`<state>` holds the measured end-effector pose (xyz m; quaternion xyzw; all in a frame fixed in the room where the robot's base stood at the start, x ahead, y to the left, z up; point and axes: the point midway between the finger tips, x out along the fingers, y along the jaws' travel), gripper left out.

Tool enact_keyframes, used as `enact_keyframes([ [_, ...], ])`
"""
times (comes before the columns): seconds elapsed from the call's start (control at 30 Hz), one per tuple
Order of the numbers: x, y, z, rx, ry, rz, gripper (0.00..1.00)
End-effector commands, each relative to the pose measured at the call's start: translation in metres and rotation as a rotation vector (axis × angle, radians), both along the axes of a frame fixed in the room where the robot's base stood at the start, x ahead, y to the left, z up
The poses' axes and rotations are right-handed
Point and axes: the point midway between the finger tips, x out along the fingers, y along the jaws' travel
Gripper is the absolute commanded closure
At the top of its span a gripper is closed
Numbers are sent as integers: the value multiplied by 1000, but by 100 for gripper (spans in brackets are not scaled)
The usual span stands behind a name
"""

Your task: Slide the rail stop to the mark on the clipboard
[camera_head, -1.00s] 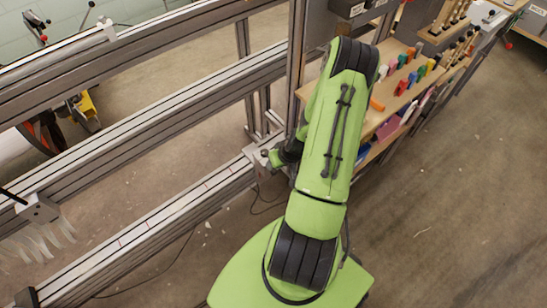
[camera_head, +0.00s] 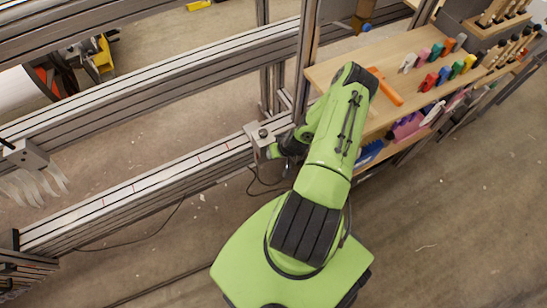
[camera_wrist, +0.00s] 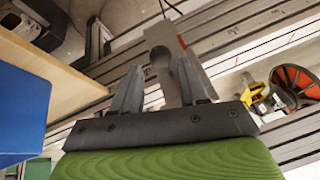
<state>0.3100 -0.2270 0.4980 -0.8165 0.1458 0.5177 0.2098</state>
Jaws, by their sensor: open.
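The rail stop (camera_head: 263,135), a grey metal block with a dark round knob on top, sits on the lower aluminium rail (camera_head: 150,185) near the upright post. The rail carries several thin red and dark marks to the left of the stop. My gripper (camera_head: 279,149) is just right of the stop. In the wrist view, my gripper (camera_wrist: 162,85) is open, and the rail stop (camera_wrist: 165,32) with its round knob shows between and beyond the fingers. I cannot tell whether the fingers touch it. I cannot make out a clipboard.
A wooden shelf (camera_head: 330,70) with coloured clips and an orange tool stands right of the post. White comb-like strips (camera_head: 35,185) hang at the rail's left. A blue bin (camera_wrist: 20,110) is close at left in the wrist view. The rail between is clear.

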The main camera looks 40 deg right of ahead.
Motion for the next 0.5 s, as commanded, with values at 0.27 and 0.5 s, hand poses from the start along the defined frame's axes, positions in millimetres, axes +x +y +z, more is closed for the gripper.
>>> enact_keyframes([
  [0.27, 18, -1, -40, 0, 0, 0, 57],
  [0.5, 19, -1, -40, 0, 0, 1, 57],
])
